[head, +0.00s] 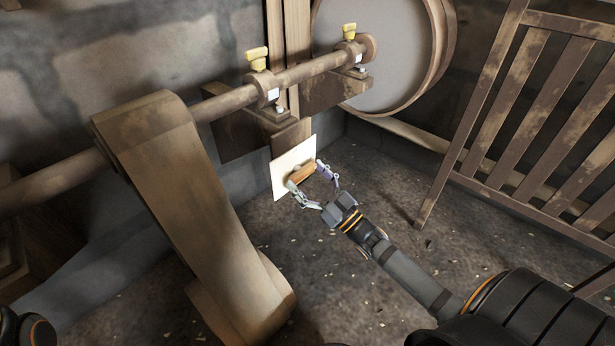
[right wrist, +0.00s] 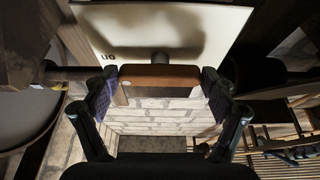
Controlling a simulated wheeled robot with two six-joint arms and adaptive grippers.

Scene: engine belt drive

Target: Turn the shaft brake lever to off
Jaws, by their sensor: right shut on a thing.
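The brake lever's brown wooden handle (head: 301,174) stands out in front of a cream plate (head: 281,186) below the shaft. In the right wrist view the handle (right wrist: 160,77) lies level across the picture, with a dark stem behind it at its middle. The plate (right wrist: 210,20) fills the top of that view. Small dark lettering, seemingly "on" upside down, shows at its left. My right gripper (head: 304,176) is shut on the handle, one finger pad at each end. My left gripper is not in view.
A wide belt (head: 190,210) hangs from the shaft (head: 315,68) left of the plate. A large round pulley (head: 375,50) is behind at the top. A slatted wooden guard (head: 530,110) stands at the right. The floor (head: 370,290) between is open.

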